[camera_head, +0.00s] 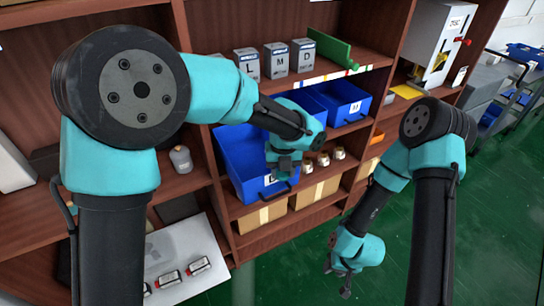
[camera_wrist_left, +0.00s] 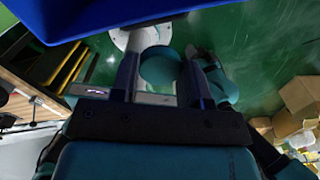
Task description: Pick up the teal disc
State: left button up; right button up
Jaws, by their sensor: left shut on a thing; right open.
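My left gripper (camera_head: 281,172) is at the front of a pulled-out blue bin (camera_head: 240,152), in front of its label and above its dark handle. In the left wrist view my left gripper (camera_wrist_left: 158,65) has its fingers apart with a rounded teal shape, seemingly the teal disc (camera_wrist_left: 160,68), between them. Its outline is dim and close in colour to my arm. In the head view the disc cannot be made out, as the gripper covers that spot. My right gripper (camera_head: 342,279) is open and empty, low over the green floor.
Several labelled boxes (camera_head: 276,60) and a green piece (camera_head: 329,51) stand on the upper shelf. Another blue bin (camera_head: 340,100) is to the right. Small bottles (camera_head: 323,159) and cardboard boxes (camera_head: 315,191) sit below. A DISC dispenser (camera_head: 440,40) stands at upper right. The floor (camera_head: 300,270) is clear.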

pick_arm(q)
jog(key=s, duration=0.1)
jog(key=s+d, duration=0.1)
jog(key=s, duration=0.1)
jog(key=s+d, duration=0.1)
jog(key=shift+s+d, duration=0.1)
jog(key=shift+s, duration=0.3)
